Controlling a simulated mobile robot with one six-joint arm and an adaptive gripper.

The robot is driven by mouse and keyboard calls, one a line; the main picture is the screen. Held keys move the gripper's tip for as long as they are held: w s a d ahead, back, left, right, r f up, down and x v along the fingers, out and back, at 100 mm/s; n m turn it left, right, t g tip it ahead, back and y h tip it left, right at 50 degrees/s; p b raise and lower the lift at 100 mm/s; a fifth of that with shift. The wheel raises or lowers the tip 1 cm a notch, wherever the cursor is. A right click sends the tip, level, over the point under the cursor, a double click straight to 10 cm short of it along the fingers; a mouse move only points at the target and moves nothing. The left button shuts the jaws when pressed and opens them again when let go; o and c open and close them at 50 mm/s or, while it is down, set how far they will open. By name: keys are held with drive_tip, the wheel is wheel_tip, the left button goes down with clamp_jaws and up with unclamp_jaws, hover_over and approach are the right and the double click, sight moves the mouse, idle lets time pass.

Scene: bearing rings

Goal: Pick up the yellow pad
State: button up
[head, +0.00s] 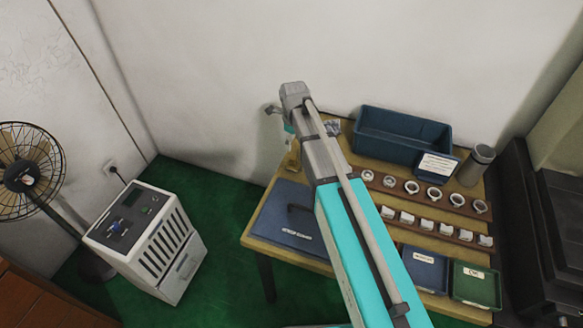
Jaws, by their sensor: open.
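I cannot make out a yellow pad in the head view. My arm crosses the middle of the view and hides part of the wooden table (257,226). A small amber-yellow thing (291,160) shows at the table's back left, beside my arm; it is too small and too covered to tell what it is. My gripper's fingers cannot be made out; they seem hidden behind my arm. A small grey shape (334,128) shows just right of my arm, and I cannot tell what it is.
A blue bin (403,128), a grey flask (477,164), rows of metal rings (411,187) and white blocks (424,223) stand on the table. Blue (425,268) and green (476,285) trays are in front. A dark blue mat (284,215) lies left. A white cabinet (145,243) stands on the floor.

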sight(293, 156)
drive_tip(key=shift+f+b, duration=1.9)
drive_tip(key=shift+f, duration=0.3)
drive_tip(key=shift+f, duration=0.15)
drive_tip(key=f+b, duration=0.5)
drive_tip(key=shift+w+a, duration=0.1)
drive_tip(key=shift+w, duration=0.1)
drive_tip(key=shift+r, duration=0.1)
clamp_jaws()
